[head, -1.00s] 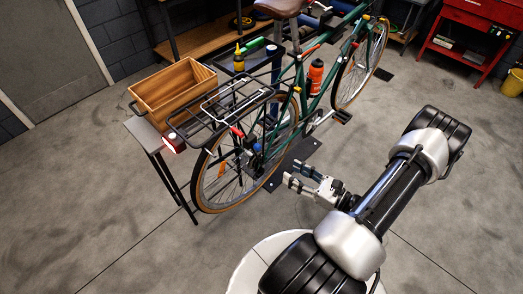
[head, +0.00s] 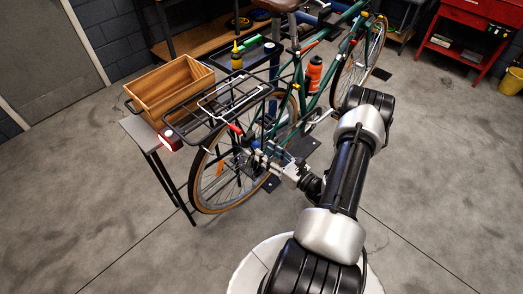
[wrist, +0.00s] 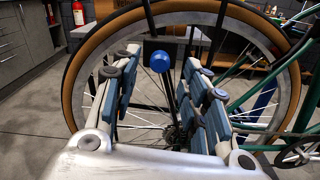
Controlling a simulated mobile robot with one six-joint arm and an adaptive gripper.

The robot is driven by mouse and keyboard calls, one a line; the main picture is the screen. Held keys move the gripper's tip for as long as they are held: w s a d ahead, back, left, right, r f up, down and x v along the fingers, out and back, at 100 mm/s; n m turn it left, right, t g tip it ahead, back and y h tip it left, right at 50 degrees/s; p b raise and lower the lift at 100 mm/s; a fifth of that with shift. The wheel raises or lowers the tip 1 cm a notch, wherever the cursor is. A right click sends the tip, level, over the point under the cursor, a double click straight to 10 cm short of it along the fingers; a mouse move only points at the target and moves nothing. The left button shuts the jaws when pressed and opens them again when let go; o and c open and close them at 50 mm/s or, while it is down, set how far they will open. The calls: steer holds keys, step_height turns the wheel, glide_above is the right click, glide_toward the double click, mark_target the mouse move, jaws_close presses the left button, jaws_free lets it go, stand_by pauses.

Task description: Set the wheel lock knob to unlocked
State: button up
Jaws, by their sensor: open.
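The green bicycle (head: 313,98) stands upright in the workshop, its rear wheel (head: 202,190) nearest me. In the wrist view a round blue knob (wrist: 158,61) shows in front of the upper part of the rear wheel (wrist: 90,42). I take it for the wheel lock knob; no lock marking is readable. My gripper (head: 262,157) is open and empty, beside the rear wheel and pointing at it. In the wrist view the knob appears between the two fingertips, at or just beyond them; I cannot tell the exact distance. In the head view my gripper crowds the knob's area.
A black rear rack (head: 215,105) with a red lever below it overhangs the wheel. A wooden crate (head: 140,95) sits on a small side table (head: 137,130) at the left. An orange bottle (head: 314,73) is on the frame. The floor around my base is clear.

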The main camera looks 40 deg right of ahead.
mark_target(258, 147)
steer(key=shift+w+a, duration=0.1)
steer(key=shift+w, duration=1.5)
jaws_close()
